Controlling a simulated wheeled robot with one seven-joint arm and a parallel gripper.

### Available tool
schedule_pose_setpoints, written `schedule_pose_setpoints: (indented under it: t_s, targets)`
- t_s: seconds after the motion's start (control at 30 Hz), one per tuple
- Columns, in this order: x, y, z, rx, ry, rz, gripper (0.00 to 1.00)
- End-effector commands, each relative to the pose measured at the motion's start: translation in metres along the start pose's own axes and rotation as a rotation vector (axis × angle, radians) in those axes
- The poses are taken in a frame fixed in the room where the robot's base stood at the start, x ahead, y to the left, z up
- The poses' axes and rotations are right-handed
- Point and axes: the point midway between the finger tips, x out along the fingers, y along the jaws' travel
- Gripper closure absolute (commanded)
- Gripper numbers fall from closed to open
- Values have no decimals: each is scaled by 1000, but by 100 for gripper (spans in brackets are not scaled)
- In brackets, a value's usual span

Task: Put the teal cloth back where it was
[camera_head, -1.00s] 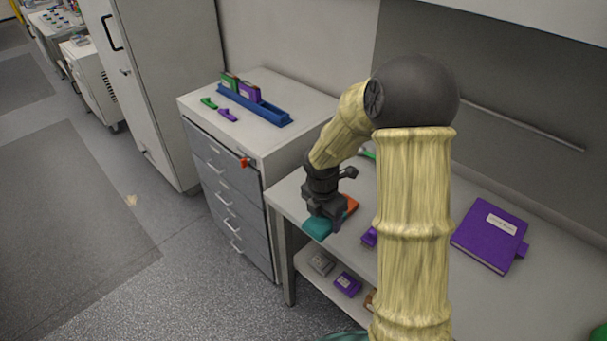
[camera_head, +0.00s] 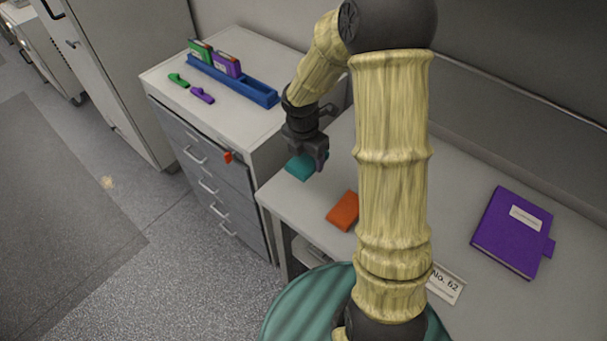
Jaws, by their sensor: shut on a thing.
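The teal cloth (camera_head: 299,168) shows as a small flat teal piece at the left end of the bench (camera_head: 286,198). My gripper (camera_head: 311,160) points down and is shut on the teal cloth. The fingers hide part of the cloth. I cannot tell whether the cloth touches the bench top or is held just above it.
An orange block (camera_head: 343,211) lies on the bench to the right of the cloth. A purple book (camera_head: 512,232) and a sign (camera_head: 445,284) lie farther right. A drawer cabinet (camera_head: 165,112) stands at the left with a blue rack (camera_head: 240,88) and green and purple clips on top.

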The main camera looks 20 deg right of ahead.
Motion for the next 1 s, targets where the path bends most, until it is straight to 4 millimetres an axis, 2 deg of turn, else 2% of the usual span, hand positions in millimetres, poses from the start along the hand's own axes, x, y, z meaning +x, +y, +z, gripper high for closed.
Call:
schedule_pose_setpoints:
  t_s: [0.37,0.47,0.7,0.8,1.0]
  targets:
    - [3,0,-1,-2,1,-1,62]
    - [14,0,-3,-4,3,-3,62]
    - [55,0,-8,-4,2,-3,62]
    - [62,1,-8,-3,0,0,62]
    - [62,0,-7,1,0,0,62]
